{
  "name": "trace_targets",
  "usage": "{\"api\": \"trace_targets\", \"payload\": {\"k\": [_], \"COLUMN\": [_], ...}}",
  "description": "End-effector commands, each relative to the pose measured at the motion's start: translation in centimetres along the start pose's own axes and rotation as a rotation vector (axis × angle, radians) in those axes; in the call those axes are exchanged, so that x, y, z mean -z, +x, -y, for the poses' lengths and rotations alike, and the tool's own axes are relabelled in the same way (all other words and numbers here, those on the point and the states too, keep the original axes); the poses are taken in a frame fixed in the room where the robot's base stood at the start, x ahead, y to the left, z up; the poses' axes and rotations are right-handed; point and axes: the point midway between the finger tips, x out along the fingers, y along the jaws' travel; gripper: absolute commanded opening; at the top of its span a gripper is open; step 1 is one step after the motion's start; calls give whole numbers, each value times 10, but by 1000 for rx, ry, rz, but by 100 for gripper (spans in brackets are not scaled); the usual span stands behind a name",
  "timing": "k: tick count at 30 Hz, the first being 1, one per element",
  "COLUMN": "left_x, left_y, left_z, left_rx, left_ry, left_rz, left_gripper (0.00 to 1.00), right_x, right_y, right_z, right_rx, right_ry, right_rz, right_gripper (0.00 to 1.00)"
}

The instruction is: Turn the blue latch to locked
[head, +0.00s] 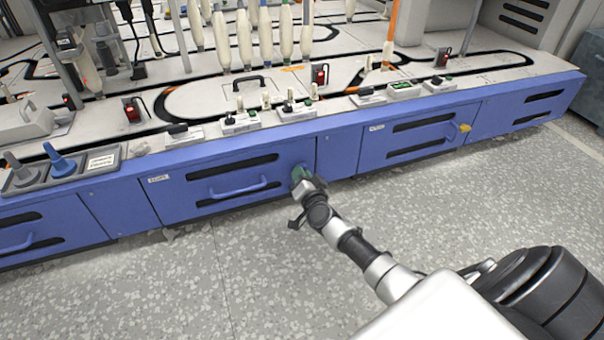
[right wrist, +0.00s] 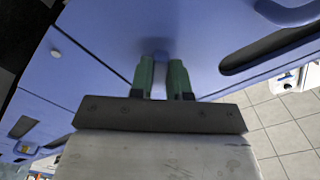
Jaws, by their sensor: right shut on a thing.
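The blue latch (head: 298,166) sits near the right edge of a blue front panel with a blue handle (head: 238,189). My right gripper (head: 302,175) reaches up to it from the lower right, and its green fingers are shut on the latch and cover most of it. In the right wrist view, the two green fingers (right wrist: 161,78) point at the blue panel, with a small blue part of the latch (right wrist: 159,58) between them. The latch's exact angle is hard to make out. My left gripper is not in view.
Another panel to the right carries a yellow latch (head: 464,128). Above is a white worktop (head: 420,75) with bobbins, switch boxes and black tracks. A grey tray (head: 30,181) with blue and grey pegs stands at the left. The speckled floor (head: 500,200) in front is clear.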

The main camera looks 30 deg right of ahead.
Motion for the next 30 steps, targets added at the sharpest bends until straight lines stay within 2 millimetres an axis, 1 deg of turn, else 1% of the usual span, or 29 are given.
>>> {"api": "trace_targets", "payload": {"k": [9, 18, 24, 30], "left_x": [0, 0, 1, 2], "left_y": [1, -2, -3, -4], "left_z": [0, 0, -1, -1], "left_rx": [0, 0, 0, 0], "left_ry": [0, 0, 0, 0], "left_rz": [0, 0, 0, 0], "left_gripper": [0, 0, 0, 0], "right_x": [0, 0, 1, 1], "right_y": [0, 0, 0, 0], "right_z": [1, 2, 3, 3], "right_rx": [-1, 0, -1, -1], "right_ry": [305, 571, 708, 798], "right_rz": [-1, -2, -1, -3], "right_gripper": [0, 0, 0, 0]}}
